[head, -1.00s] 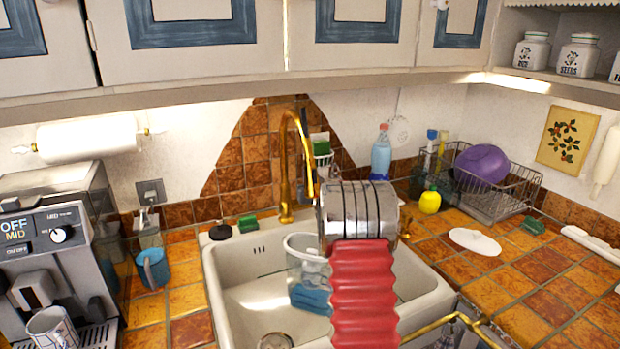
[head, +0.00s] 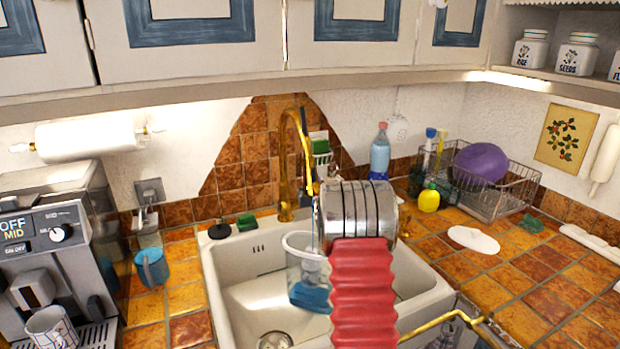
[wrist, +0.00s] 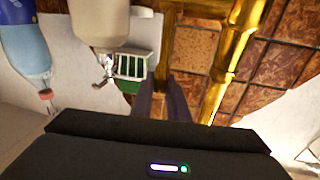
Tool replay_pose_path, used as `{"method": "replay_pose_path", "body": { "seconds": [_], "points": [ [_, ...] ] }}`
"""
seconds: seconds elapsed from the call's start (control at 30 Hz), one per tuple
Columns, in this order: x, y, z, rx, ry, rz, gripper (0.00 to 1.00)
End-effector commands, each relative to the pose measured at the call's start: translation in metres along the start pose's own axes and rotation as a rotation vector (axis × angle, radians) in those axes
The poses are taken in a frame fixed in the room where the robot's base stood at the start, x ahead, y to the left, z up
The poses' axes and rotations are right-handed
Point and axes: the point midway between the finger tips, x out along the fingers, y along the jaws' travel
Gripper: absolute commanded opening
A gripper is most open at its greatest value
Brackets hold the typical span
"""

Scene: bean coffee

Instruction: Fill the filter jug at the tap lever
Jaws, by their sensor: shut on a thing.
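The clear filter jug (head: 302,245) stands upright in the sink (head: 240,290), left of my wrist and below the brass tap (head: 284,165). Blue shows in its lower part; I cannot tell how full it is. My wrist hides the jug's right side. In the wrist view, my gripper (wrist: 165,85) has its dark fingers closed on a brass bar, which looks like the tap lever (wrist: 168,45). The tap spout (wrist: 230,65) is beside it on the right. In the head view my wrist hides the fingers. I cannot make out a water stream.
A coffee machine (head: 50,245) and blue mug (head: 151,268) are on the left. The right counter's front is clear.

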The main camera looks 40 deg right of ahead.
Motion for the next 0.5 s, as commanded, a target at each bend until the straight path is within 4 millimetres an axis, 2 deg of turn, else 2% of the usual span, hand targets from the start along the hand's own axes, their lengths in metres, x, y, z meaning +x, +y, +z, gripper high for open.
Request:
{"method": "replay_pose_path", "body": {
  "seconds": [0.03,0.07,0.3,0.5],
  "points": [
    [-0.0001,-0.0002,0.0002,0.0,-0.001,0.0,0.0],
    [-0.0001,-0.0002,0.0002,0.0,-0.001,0.0,0.15],
    [0.0,-0.0005,0.0002,0.0,-0.001,0.0,0.32],
    [0.0001,-0.0006,0.0001,0.0,-0.001,0.0,0.33]
  ]
}}
